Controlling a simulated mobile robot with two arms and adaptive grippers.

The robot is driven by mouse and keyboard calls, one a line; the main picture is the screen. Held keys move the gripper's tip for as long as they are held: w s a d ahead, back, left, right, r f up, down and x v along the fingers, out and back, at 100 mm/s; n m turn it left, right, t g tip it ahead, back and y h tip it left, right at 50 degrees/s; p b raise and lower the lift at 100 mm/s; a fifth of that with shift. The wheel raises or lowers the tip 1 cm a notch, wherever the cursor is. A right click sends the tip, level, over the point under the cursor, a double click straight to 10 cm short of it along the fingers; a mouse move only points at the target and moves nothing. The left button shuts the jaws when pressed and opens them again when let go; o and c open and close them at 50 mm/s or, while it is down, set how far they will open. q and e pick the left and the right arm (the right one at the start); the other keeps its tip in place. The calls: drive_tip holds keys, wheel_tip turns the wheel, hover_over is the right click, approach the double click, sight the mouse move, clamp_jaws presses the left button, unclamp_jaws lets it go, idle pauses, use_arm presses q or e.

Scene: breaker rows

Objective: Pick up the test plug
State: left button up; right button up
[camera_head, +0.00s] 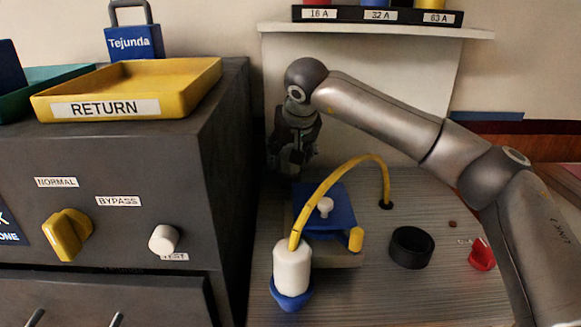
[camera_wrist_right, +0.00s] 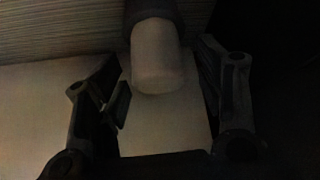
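The test plug (camera_head: 292,268) has a white body. It stands upright in a blue base (camera_head: 291,294) at the front of the ribbed panel. A yellow cable (camera_head: 333,178) arches from its top to a dark hole at the back. My right gripper (camera_head: 292,150) hangs behind and above the plug, clear of it. In the right wrist view its fingers (camera_wrist_right: 166,102) are apart, with a pale cylinder with a dark collar (camera_wrist_right: 156,58) ahead between them. I cannot tell what this cylinder is; that view is very dark. My left gripper is not in view.
A dark cabinet with a yellow RETURN tray (camera_head: 190,85), yellow knob (camera_head: 66,234) and white knob (camera_head: 163,239) stands left. Behind the plug is a blue block (camera_head: 333,218). A black ring (camera_head: 411,247) and red piece (camera_head: 481,255) lie right. A shelf (camera_head: 375,29) hangs above.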

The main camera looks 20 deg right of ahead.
drive_tip(key=c, duration=1.1)
drive_tip(key=shift+o, duration=0.2)
drive_tip(key=shift+r, duration=0.1)
